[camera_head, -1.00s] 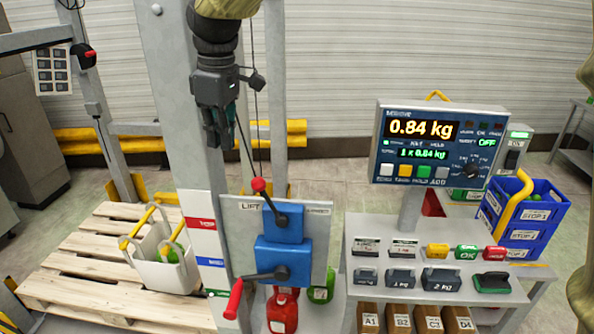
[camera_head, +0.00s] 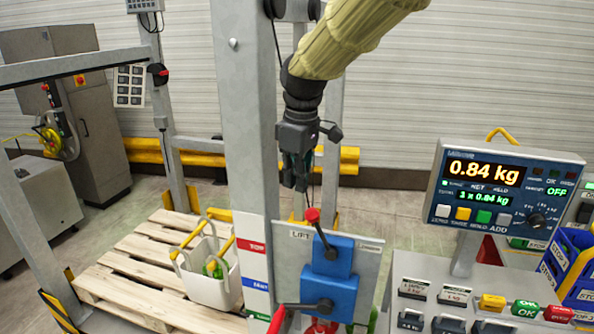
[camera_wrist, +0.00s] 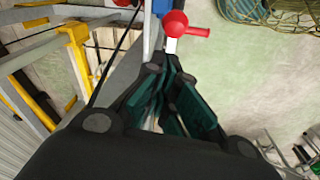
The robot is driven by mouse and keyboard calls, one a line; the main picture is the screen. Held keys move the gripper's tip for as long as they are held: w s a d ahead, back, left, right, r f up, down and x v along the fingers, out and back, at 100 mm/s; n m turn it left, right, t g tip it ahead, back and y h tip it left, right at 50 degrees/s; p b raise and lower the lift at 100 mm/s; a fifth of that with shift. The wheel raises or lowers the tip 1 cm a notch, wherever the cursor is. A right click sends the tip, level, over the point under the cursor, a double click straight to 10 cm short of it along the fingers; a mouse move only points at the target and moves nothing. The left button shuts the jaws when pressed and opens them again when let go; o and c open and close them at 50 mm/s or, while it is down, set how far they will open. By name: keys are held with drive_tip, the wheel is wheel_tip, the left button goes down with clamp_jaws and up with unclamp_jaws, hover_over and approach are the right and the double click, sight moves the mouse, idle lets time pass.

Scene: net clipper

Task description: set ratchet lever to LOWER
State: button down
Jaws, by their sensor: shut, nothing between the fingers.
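The ratchet lever (camera_head: 321,234) is a short dark arm with a red knob (camera_head: 312,215), on a blue housing (camera_head: 328,290) fixed to a grey plate. It tilts up and left, toward the LIFT label (camera_head: 301,235); the label at right is too small to read. My gripper (camera_head: 295,186) is dark, shut and empty, pointing down just above and left of the knob. In the wrist view the red knob (camera_wrist: 176,20) is beyond the shut fingertips (camera_wrist: 168,66), with a gap apparent. A red crank handle (camera_head: 276,320) is at the housing's lower left.
A grey post (camera_head: 248,120) stands left of the plate, and a thin cable runs down near my gripper. A scale display (camera_head: 500,195) and a shelf with weights are at right. A wooden pallet (camera_head: 150,255) holding a white bin (camera_head: 212,280) is at left.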

wheel_tip(320, 180, down, 6)
drive_tip(key=p, duration=0.2)
drive_tip(key=shift+s+a+f+p, duration=0.15)
drive_tip(key=shift+a+p, duration=0.05)
drive_tip(key=shift+p, duration=0.15)
idle(0.3)
